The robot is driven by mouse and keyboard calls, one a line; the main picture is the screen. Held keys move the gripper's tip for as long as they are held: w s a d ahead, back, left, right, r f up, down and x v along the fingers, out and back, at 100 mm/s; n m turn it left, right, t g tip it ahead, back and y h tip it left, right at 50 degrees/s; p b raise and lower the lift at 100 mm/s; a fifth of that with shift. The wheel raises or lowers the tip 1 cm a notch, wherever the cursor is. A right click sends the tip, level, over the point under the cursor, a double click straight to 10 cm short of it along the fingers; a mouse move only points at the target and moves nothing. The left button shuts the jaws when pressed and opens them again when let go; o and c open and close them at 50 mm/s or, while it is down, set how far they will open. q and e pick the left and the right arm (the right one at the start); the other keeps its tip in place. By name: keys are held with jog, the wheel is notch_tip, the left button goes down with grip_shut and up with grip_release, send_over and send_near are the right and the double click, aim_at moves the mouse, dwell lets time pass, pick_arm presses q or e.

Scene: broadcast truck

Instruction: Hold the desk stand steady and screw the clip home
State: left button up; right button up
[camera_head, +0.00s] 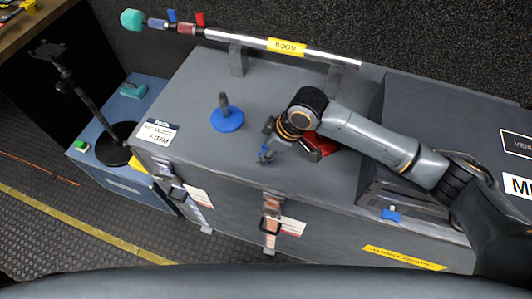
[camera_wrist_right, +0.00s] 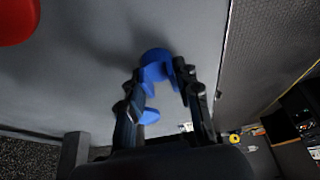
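A desk stand (camera_head: 227,120), a round blue base with a short dark upright post, stands on the grey case top. My right gripper (camera_head: 267,150) is low over the case, to the right of the stand and apart from it. Its fingers are closed around a small blue clip (camera_head: 265,158). The clip also shows between the fingertips in the right wrist view (camera_wrist_right: 154,68), partly covered by them. The clip is off the post. My left gripper is not in view.
A red piece (camera_head: 319,146) lies beside my right gripper, partly hidden. A boom pole (camera_head: 330,57) runs along the back on brackets. A dark case (camera_head: 440,105) stands to the right. A black stand (camera_head: 113,148) is at the left. The case top around the blue stand is clear.

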jog(key=shift+r, duration=0.15)
jog(key=shift+r, duration=0.25)
notch_tip(320, 180, up, 2)
jog(key=shift+r, duration=0.15)
jog(key=s+d+r, duration=0.4)
jog(key=s+r, duration=0.6)
jog(key=s, duration=0.3)
jog(key=shift+s+d, duration=0.15)
jog(key=shift+d, duration=0.05)
